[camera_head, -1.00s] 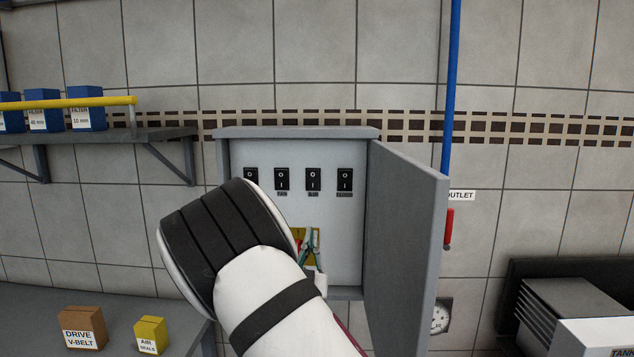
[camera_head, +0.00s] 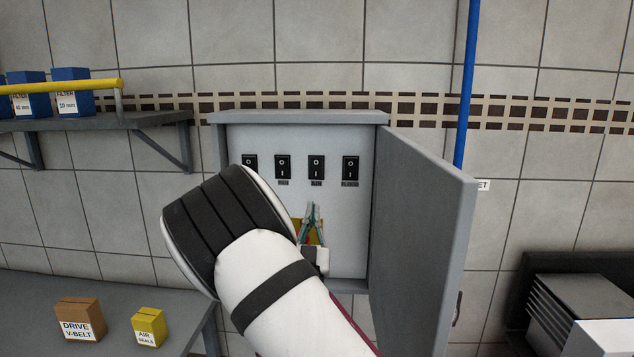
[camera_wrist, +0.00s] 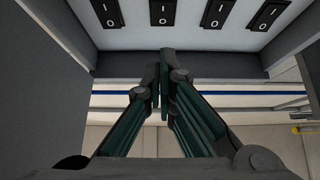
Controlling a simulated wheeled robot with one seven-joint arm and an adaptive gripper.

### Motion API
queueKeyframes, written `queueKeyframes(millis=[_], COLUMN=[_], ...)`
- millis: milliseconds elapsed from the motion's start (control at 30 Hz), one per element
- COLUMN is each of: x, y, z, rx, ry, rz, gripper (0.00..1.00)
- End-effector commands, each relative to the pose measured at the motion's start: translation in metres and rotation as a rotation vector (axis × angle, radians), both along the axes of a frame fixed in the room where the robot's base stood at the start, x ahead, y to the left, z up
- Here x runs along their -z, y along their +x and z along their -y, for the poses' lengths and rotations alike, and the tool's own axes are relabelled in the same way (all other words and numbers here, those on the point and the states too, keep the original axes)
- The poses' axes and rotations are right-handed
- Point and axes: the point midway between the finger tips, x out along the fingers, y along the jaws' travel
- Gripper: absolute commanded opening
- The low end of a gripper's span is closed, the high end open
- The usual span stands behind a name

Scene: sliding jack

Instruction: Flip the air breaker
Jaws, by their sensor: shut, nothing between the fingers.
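Several black rocker switches sit in a row inside an open grey cabinet (camera_head: 298,118), each marked O above and I below. From left they include a first (camera_head: 249,164), a second (camera_head: 283,167), a third (camera_head: 316,167) and a rightmost one (camera_head: 350,168). In the wrist view, my gripper's fingers (camera_wrist: 161,72) point toward the panel, with the switches (camera_wrist: 163,12) along the top edge, upside down.
The cabinet door (camera_head: 425,230) stands open on the right. A yellow patch (camera_head: 299,228) shows behind my gripper. A shelf (camera_head: 110,123) with blue boxes is at left, and a bench below holds a brown box (camera_head: 80,318) and a yellow box (camera_head: 148,327).

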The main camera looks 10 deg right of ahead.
Motion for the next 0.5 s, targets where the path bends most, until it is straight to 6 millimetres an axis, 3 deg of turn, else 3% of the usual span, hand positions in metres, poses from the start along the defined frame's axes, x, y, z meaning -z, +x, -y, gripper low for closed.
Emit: queueKeyframes(millis=[400,500], x=[-0.051,-0.052], y=[0.059,0.075], z=[0.021,0.025], rx=[0.002,0.002], ry=[-0.001,-0.003], rz=[0.004,0.000], gripper=[0.00,0.00])
